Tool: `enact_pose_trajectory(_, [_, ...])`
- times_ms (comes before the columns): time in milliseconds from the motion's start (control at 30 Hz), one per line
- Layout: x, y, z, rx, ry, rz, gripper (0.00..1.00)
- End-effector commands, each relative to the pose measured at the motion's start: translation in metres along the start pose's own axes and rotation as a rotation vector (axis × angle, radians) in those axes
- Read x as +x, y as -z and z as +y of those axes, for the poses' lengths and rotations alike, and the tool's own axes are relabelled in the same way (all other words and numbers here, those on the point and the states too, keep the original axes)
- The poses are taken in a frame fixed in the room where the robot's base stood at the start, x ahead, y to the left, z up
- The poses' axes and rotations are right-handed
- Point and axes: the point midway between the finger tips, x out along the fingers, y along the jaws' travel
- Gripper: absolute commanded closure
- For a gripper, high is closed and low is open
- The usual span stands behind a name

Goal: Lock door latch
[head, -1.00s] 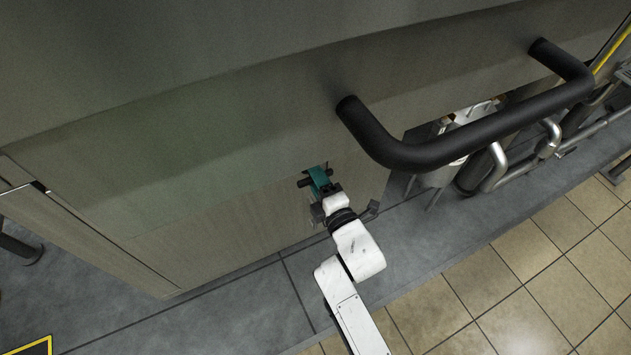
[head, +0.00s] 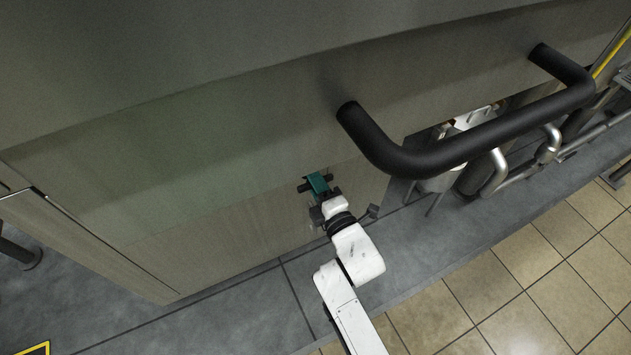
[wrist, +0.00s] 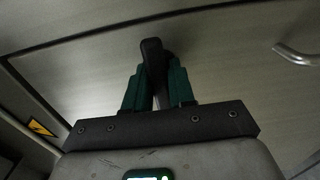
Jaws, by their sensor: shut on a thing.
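The door latch is a dark bar-like handle on the grey metal panel; in the wrist view its dark end (wrist: 152,52) sticks up between my green fingers. In the head view a short dark piece of the latch (head: 304,187) shows beside the fingers, low on the panel. My gripper (head: 318,184) is at the latch, its green fingers shut on it. In the wrist view my gripper (wrist: 157,85) has one finger on each side of the handle. The fingers and wrist hide much of the latch.
A big black bar handle (head: 430,158) juts from the panel above and right of my arm. Silvery pipes (head: 520,170) stand at the right. The tiled floor (head: 530,270) is open at the lower right. A metal handle (wrist: 296,55) shows in the wrist view.

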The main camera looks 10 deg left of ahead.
Motion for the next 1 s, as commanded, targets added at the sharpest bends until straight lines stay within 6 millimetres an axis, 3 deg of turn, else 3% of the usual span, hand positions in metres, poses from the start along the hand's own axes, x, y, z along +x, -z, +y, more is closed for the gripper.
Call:
enact_pose_trajectory(367, [-0.0002,0.0001,-0.0003,0.132,0.003,0.000,1.00])
enact_pose_trajectory(1000, [-0.0004,0.0001,-0.0005,0.717,0.004,-0.002,1.00])
